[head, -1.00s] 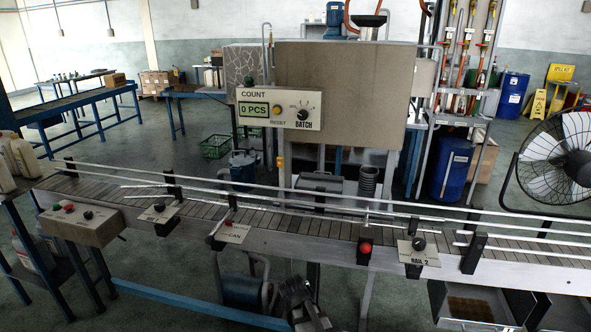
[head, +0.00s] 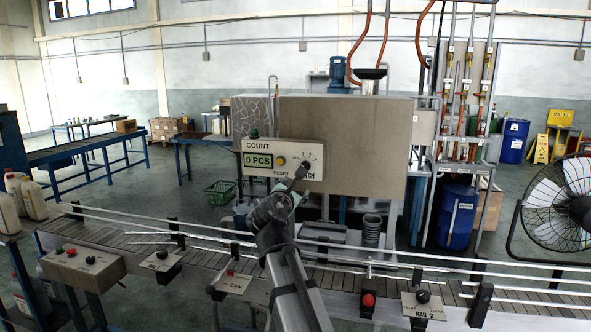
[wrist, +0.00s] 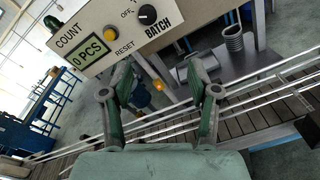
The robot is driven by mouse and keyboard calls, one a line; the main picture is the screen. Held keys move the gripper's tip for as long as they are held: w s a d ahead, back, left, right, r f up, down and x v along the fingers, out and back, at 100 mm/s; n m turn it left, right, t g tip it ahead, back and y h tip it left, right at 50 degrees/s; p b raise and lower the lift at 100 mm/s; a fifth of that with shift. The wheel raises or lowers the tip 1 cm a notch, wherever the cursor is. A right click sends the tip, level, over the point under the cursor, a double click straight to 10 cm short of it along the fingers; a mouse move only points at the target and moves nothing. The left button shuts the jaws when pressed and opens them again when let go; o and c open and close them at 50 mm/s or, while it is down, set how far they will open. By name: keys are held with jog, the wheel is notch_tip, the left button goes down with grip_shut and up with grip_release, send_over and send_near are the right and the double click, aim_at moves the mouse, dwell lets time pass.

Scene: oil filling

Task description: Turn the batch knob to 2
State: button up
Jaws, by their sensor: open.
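The batch knob (wrist: 147,14) is a round black knob on the white count panel (wrist: 99,25), above the word BATCH, with OFF printed to its left. In the head view the knob (head: 308,165) is on the right part of the panel, beside the yellow reset button (head: 280,160) and the green display reading 0 PCS. My gripper (head: 298,180) reaches up in front of the panel's lower right and covers part of the BATCH label. In the wrist view my gripper (wrist: 160,92) has its two green fingers spread apart, empty, below the knob in the picture.
The conveyor (head: 345,277) with its rails runs across below the panel. A red button (head: 368,300) and the RAIL 2 plate (head: 418,305) sit along its front. A fan (head: 565,205) stands at right. Jugs (head: 30,197) stand at left.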

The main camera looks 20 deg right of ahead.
jog(key=r+n, duration=0.1)
jog(key=n, duration=0.4)
jog(key=p, duration=0.4)
send_near(304, 166)
jog(key=shift+n+t, duration=0.4)
jog(key=x, duration=0.8)
jog(key=shift+s+d+f, duration=0.15)
jog(key=shift+f, duration=0.1)
jog(key=shift+x, duration=0.85)
jog(key=shift+f, duration=0.1)
jog(key=c, duration=1.1)
